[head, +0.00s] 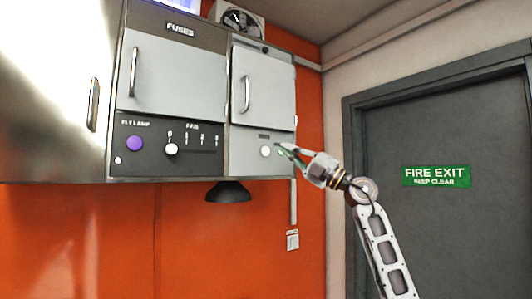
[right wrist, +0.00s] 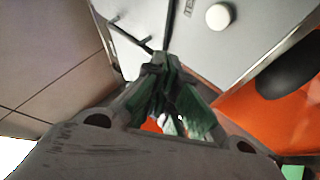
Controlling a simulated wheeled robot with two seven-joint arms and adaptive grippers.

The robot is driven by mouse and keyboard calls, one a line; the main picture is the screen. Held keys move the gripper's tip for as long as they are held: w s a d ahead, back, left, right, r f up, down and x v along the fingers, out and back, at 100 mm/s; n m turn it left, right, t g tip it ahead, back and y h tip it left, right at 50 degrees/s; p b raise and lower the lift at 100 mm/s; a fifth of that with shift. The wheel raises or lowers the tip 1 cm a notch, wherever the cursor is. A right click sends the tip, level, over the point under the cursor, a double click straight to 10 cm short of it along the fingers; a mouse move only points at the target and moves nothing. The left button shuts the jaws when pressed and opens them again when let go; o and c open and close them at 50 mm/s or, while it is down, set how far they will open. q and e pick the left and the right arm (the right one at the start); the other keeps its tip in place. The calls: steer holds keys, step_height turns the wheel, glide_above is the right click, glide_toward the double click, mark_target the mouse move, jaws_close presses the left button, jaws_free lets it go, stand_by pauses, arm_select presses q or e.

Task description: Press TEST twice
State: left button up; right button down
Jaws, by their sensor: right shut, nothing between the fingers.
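A round white button (head: 265,151) sits on the light grey panel below the right-hand cabinet door, under a small dark label too small to read in the head view. In the right wrist view the closed fingers (right wrist: 163,66) show below and left of the button, with a visible gap in the picture. My left gripper is not in view.
Left of the button, a dark panel holds a purple button (head: 135,143) and a white knob (head: 171,149) with a numbered scale. A FUSES cabinet door (head: 170,75) is above. A dark lamp (head: 228,192) hangs below. A grey fire exit door (head: 430,130) stands at right.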

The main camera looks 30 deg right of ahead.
mark_target(265, 151)
steer(key=shift+w, duration=0.15)
stand_by(0.5)
steer(key=w+p, duration=0.1)
steer(key=w, duration=0.1)
steer(key=w+p, duration=0.1)
steer(key=w, duration=0.2)
steer(key=w+p, duration=0.1)
steer(key=w, duration=0.2)
steer(key=shift+w+a, duration=0.2)
steer(key=shift+a, duration=0.15)
stand_by(0.4)
steer(key=shift+w+p, duration=0.15)
steer(key=shift+p, duration=0.15)
stand_by(0.9)
steer(key=shift+w+p, duration=0.25)
steer(key=shift+p, duration=0.05)
